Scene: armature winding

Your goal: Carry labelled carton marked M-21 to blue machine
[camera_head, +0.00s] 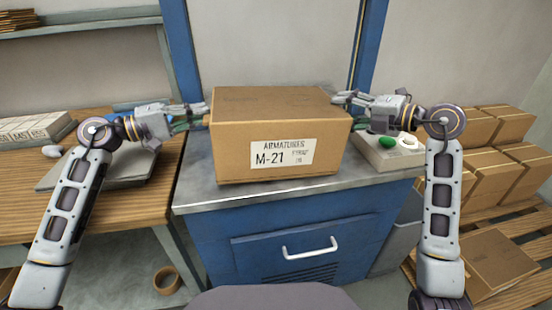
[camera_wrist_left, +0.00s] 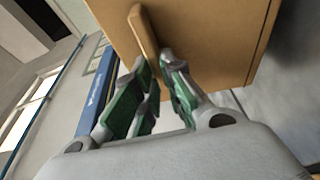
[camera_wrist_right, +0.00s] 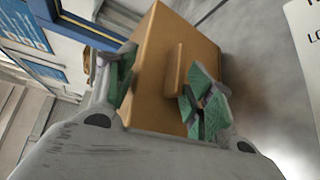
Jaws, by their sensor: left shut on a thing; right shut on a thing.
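The brown carton (camera_head: 265,120) labelled "ARMATURES M-21" is upright above the grey top of the blue machine (camera_head: 220,240). I cannot tell whether its base touches the top. My left gripper (camera_head: 203,116) is at the carton's left side, shut on its handle; in the left wrist view the green-padded fingers (camera_wrist_left: 158,75) are at the bar-shaped handle (camera_wrist_left: 144,30). My right gripper (camera_head: 350,110) is at the right side, shut on the carton; the right wrist view shows its fingers (camera_wrist_right: 160,88) either side of a similar handle (camera_wrist_right: 178,68). The carton hides the rear of the top.
A control box (camera_head: 385,155) with green and white buttons is close to the carton's right. A wooden bench (camera_head: 60,205) adjoins on the left. Several cartons (camera_head: 500,165) stand on a pallet (camera_head: 535,225) at right. A tape roll (camera_head: 167,280) lies on the floor. Blue posts (camera_head: 180,50) rise behind.

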